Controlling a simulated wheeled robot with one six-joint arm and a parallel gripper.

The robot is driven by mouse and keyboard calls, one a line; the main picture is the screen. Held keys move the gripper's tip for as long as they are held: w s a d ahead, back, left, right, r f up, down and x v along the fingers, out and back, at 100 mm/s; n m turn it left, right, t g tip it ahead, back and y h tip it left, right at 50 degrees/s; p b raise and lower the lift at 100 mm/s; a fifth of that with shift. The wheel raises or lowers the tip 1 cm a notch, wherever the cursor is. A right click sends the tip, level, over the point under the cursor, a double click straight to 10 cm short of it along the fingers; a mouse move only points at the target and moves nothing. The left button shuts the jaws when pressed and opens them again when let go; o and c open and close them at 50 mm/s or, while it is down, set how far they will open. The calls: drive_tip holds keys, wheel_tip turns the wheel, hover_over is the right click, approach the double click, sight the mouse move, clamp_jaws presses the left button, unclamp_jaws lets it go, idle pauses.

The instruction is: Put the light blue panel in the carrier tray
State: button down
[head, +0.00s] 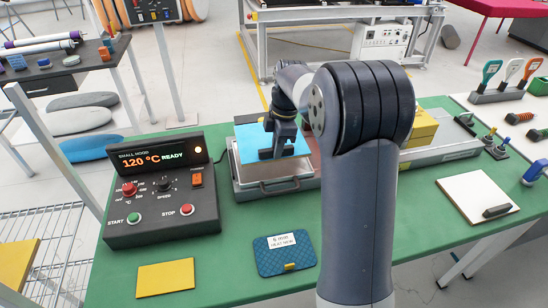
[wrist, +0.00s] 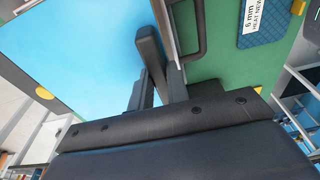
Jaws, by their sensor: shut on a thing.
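The light blue panel (head: 258,146) shows in the head view at the centre of the green table and fills the upper left of the wrist view (wrist: 75,45). The panel is over a grey metal tray with a front handle (head: 281,188), which looks like the carrier tray. The handle also shows in the wrist view (wrist: 197,30). I cannot tell whether the panel touches the tray; the panel and gripper hide part of it.
A control box (head: 160,190) reading 120 °C READY stands left of the tray. A dark blue quilted pad (head: 284,262) and a yellow sheet (head: 165,278) lie in front. Yellow blocks (head: 422,128) stand behind my arm. A white board (head: 470,192) lies at right.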

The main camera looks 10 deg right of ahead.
drive_tip(key=shift+f, duration=3)
drive_tip(key=shift+f, duration=0.15)
drive_tip(key=c, duration=1.4)
unclamp_jaws()
drive_tip(key=shift+o, duration=0.2)
drive_tip(key=r, duration=0.4)
drive_tip(key=d+r, duration=0.1)
drive_tip(key=r, duration=0.7)
drive_tip(key=shift+d+r, duration=0.1)
drive_tip(key=shift+d, duration=0.3)
